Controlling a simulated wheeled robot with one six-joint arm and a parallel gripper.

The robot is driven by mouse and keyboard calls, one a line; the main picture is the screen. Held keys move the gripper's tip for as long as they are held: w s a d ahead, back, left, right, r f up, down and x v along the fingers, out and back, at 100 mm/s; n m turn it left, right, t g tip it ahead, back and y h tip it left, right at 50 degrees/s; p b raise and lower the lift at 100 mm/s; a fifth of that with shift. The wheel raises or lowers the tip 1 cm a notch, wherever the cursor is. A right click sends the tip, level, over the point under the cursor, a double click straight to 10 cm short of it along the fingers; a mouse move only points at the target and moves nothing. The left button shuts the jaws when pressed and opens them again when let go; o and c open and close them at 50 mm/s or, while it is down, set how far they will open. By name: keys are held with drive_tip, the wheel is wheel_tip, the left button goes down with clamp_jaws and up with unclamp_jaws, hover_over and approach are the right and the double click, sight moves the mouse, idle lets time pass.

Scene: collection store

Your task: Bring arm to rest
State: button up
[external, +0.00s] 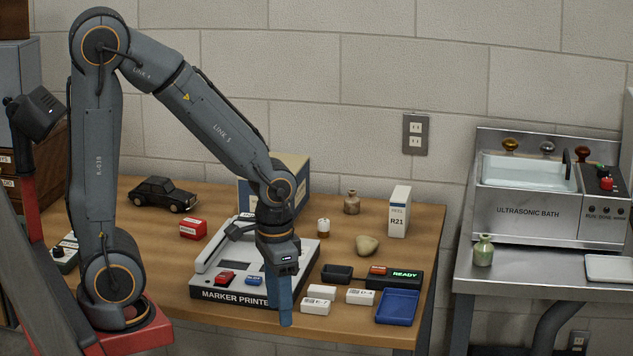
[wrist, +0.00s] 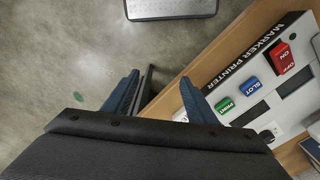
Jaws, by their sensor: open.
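My gripper (external: 283,310) hangs pointing down at the front edge of the wooden table, just in front of the marker printer (external: 232,293). In the wrist view its two blue fingers (wrist: 158,97) are spread apart with nothing between them, above the table edge and the floor. My arm rises from its red base at the left, bends at the top and comes down over the printer. My wrist hides part of the printer in the external view.
On the table (external: 120,222) stand a black toy car (external: 164,194), a red box (external: 193,228), an R21 box (external: 398,211), a stone (external: 367,245), white blocks (external: 317,306), a READY device (external: 405,276) and a blue tray (external: 397,306). An ultrasonic bath (external: 527,212) stands right.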

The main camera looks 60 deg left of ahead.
drive_tip(key=s, duration=0.3)
drive_tip(key=shift+d+f, duration=0.2)
drive_tip(key=shift+f, duration=0.15)
drive_tip(key=a+r+n+p, duration=0.2)
drive_tip(key=a+r+p, duration=0.2)
drive_tip(key=a+p, duration=0.3)
drive_tip(key=shift+a, duration=0.35)
